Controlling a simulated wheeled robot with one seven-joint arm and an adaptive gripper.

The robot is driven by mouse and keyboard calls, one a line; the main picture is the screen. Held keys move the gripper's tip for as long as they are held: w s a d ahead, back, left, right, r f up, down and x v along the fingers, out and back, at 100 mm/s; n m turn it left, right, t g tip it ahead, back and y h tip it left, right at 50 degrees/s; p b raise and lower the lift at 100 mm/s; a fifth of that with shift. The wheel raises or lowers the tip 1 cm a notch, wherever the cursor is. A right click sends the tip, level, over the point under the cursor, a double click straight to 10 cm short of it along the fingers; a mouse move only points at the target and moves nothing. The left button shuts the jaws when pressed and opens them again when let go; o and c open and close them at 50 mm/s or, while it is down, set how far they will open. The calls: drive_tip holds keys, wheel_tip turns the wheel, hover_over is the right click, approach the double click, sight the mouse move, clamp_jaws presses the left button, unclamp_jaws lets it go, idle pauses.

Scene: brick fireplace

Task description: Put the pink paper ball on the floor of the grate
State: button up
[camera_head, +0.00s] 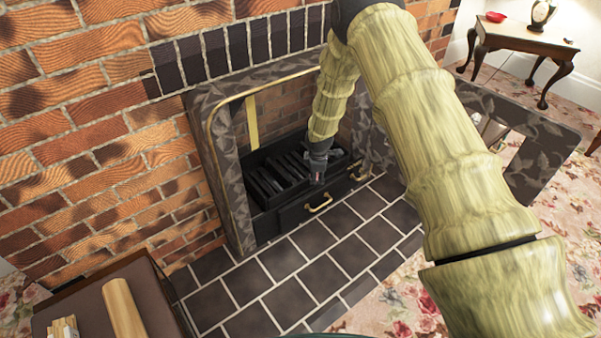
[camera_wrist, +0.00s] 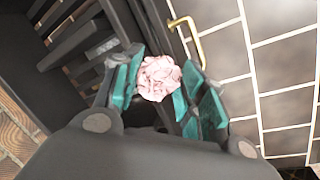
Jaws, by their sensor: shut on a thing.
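The pink paper ball (camera_wrist: 159,78) is a crumpled pale pink lump in the wrist view. My gripper (camera_wrist: 158,90) is shut on it, with a teal finger pad on either side. In the head view my gripper (camera_head: 317,178) is at the front of the fireplace opening, over the front edge of the grate; the ball can hardly be made out there. The grate (camera_head: 268,180) is black with raised slats and sits inside the fireplace. It also shows in the wrist view (camera_wrist: 85,50), to the left of the ball. Its floor is mostly hidden by the slats.
A black drawer front with a brass handle (camera_head: 319,204) lies below the grate. The fireplace frame (camera_head: 232,190) bounds the opening. Dark hearth tiles (camera_head: 300,265) are clear in front.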

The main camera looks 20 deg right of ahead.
drive_tip(key=w+a+b, duration=0.1)
drive_tip(key=w, duration=0.2)
drive_tip(key=w+a+b, duration=0.1)
drive_tip(key=w, duration=0.1)
drive_tip(key=w+a+f+b, duration=0.1)
drive_tip(key=w, duration=0.2)
drive_tip(key=shift+w+a, duration=0.15)
drive_tip(key=shift+w, duration=0.2)
drive_tip(key=b+x, duration=0.2)
drive_tip(key=x, duration=0.1)
drive_tip(key=shift+a+f+b, duration=0.2)
drive_tip(key=shift+f+b, duration=0.15)
drive_tip(key=shift+r, duration=0.1)
drive_tip(key=o, duration=0.4)
drive_tip(key=p+v, duration=0.3)
drive_tip(key=v, duration=0.4)
drive_tip(key=shift+r+p, duration=0.2)
drive_tip(key=shift+p, duration=0.15)
